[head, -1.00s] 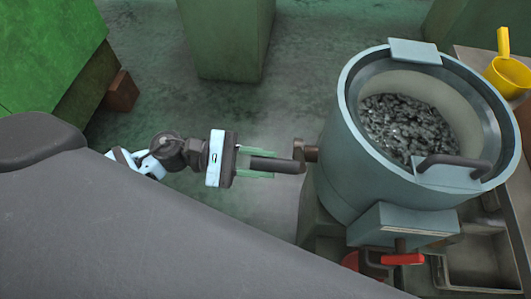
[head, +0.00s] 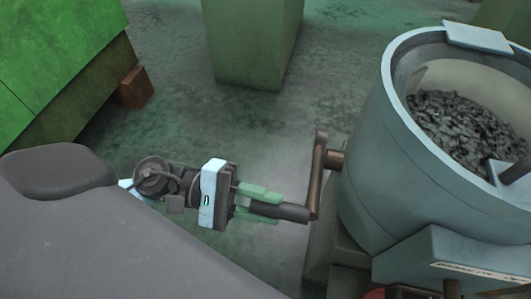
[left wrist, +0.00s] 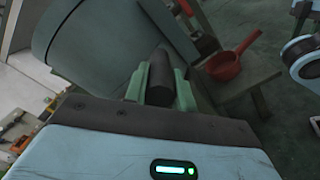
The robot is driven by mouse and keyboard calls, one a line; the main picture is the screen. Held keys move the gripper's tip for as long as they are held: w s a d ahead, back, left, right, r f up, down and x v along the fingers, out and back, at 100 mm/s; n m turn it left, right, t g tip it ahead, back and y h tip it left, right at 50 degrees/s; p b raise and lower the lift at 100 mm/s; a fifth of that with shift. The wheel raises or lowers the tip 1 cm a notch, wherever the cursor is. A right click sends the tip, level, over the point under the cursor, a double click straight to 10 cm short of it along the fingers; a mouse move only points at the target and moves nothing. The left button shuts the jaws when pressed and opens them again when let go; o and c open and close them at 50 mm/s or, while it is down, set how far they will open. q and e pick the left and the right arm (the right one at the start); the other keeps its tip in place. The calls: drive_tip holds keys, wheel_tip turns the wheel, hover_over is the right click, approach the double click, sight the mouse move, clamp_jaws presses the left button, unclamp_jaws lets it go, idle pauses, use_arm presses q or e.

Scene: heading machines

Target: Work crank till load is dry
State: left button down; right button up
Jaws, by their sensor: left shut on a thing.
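The drum (head: 400,165) stands tilted at the right in the head view, its right side cut off by the frame. Dark grey metal pieces, the load (head: 465,125), lie inside and look mostly dull. The brown crank arm (head: 317,180) hangs down beside the drum's left side, with its dark handle (head: 290,212) pointing left. My left gripper (head: 268,204) is shut on this handle, its green fingers on either side. The left wrist view shows the handle (left wrist: 160,82) between the fingers. I cannot identify my right gripper in either view.
A green cabinet (head: 60,60) and a brown block (head: 134,88) stand at the left. A green pedestal (head: 252,40) stands at the back. A red scoop (left wrist: 228,65) shows in the left wrist view. The floor (head: 345,75) between pedestal and drum is open.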

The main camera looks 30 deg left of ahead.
use_arm(q)
drive_tip(key=shift+f, duration=0.2)
idle(0.3)
drive_tip(key=c, duration=1.4)
unclamp_jaws()
drive_tip(key=shift+o, duration=1.4)
drive_tip(key=shift+a, duration=0.1)
drive_tip(key=v, duration=0.7)
drive_tip(key=shift+s+a+b, duration=0.2)
drive_tip(key=shift+a+b, duration=0.1)
drive_tip(key=shift+b, duration=0.1)
